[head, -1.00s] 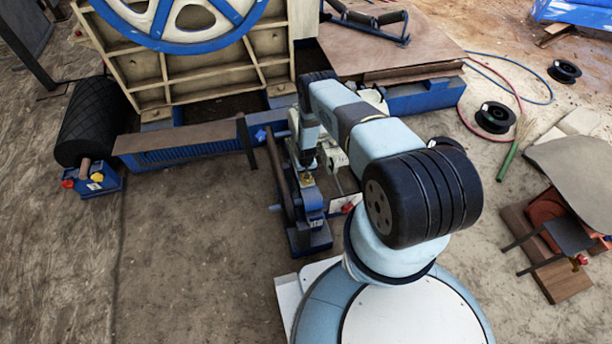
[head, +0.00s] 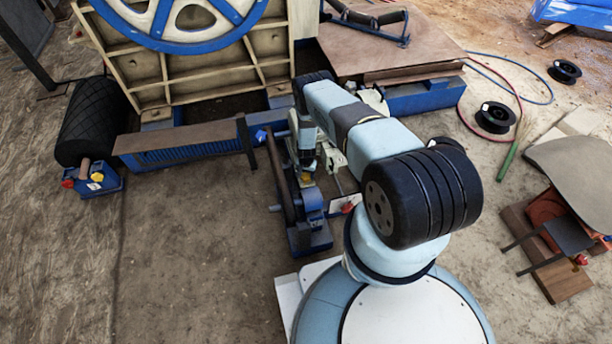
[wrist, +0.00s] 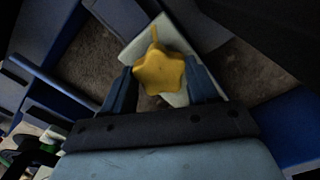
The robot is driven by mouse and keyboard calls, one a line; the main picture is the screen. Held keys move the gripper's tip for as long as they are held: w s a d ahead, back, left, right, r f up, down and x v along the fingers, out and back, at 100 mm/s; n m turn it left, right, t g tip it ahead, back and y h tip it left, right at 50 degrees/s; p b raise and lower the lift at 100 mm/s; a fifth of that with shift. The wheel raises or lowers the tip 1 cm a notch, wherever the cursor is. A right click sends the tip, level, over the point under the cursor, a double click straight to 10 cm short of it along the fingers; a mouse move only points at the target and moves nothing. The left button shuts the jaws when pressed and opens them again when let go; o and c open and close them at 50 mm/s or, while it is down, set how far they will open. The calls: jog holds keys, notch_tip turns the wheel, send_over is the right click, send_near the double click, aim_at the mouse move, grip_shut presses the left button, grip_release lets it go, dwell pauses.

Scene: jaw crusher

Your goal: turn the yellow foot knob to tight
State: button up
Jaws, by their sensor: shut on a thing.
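The yellow foot knob (wrist: 158,71) is star-shaped with rounded lobes. In the wrist view it sits between the two blue fingers of my gripper (wrist: 160,84), which is shut on it. A narrow yellow pointer sticks out from the knob's far side, over a pale plate (wrist: 208,34). In the head view only a small yellow patch of the knob (head: 305,177) shows at the end of my arm, above the blue frame. My gripper's fingers are mostly hidden there by my wrist. I cannot read any tight mark.
A blue frame with a dark roller (head: 280,180) stands close left of my wrist. The crusher with its blue wheel (head: 180,25) is behind. The ground at front left is clear.

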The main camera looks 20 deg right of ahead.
aim_at(306, 176)
jog(key=o, duration=1.1)
jog(key=shift+c, duration=0.2)
notch_tip(306, 176, up, 14)
jog(key=shift+f, duration=0.15)
dwell(0.4)
